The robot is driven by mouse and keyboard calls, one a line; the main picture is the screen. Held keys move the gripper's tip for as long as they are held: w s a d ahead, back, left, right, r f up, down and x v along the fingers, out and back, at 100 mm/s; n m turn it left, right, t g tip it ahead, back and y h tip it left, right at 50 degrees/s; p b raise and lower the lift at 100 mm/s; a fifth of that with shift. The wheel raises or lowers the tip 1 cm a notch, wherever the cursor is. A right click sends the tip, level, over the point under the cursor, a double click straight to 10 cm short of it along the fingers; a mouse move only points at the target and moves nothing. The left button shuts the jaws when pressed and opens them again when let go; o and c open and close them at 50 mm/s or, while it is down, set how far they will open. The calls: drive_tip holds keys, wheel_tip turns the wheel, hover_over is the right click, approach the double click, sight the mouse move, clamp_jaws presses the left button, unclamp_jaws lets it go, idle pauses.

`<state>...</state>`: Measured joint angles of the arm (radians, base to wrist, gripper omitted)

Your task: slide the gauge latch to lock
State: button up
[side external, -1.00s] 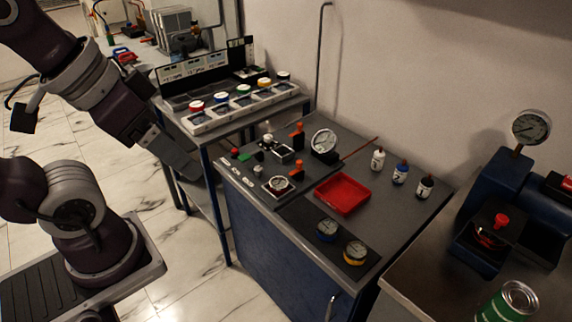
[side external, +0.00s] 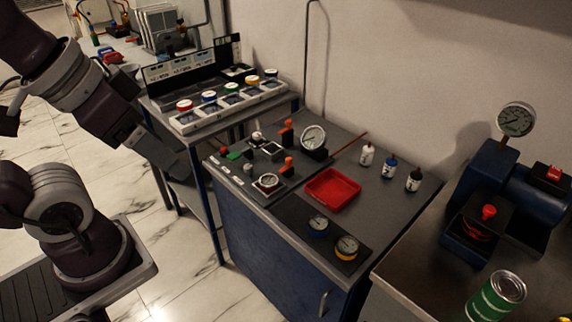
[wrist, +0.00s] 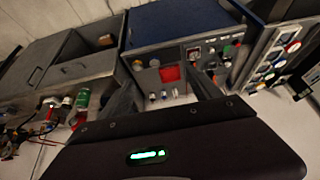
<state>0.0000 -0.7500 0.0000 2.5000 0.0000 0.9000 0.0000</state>
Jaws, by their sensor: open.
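The gauge rig is a dark plate on the blue cabinet (side external: 265,240). It carries an upright round gauge (side external: 313,137) and a smaller gauge (side external: 268,181) in a low fixture. Two orange handles stand there, one beside the upright gauge (side external: 286,133) and one by the small fixture (side external: 288,164). I cannot tell which is the latch, or its position. My gripper (side external: 188,168) is open and empty, left of the cabinet and apart from the rig. In the wrist view my gripper's fingers (wrist: 163,95) are spread, with the cabinet top beyond them.
A shelf with colour-capped jars (side external: 209,97) stands behind my gripper. A bench with a green can (side external: 497,297) is at right.

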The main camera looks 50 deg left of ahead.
drive_tip(key=shift+c, duration=0.6)
drive_tip(key=w, duration=0.2)
drive_tip(key=w+r, duration=0.1)
drive_tip(key=shift+w+a+n, duration=0.2)
drive_tip(key=shift+w+n, duration=0.15)
drive_tip(key=shift+n, duration=0.05)
drive_tip(key=c, duration=0.6)
drive_tip(key=n+g+y, duration=0.2)
drive_tip(key=n, duration=0.4)
hover_over(289, 159)
drive_tip(key=s+d, duration=0.4)
drive_tip(key=s, duration=0.1)
wheel_tip(289, 159, down, 19)
drive_tip(key=shift+y, duration=0.4)
drive_tip(key=x, duration=1.5)
drive_tip(key=shift+a+f, duration=0.1)
drive_tip(key=shift+f, duration=0.25)
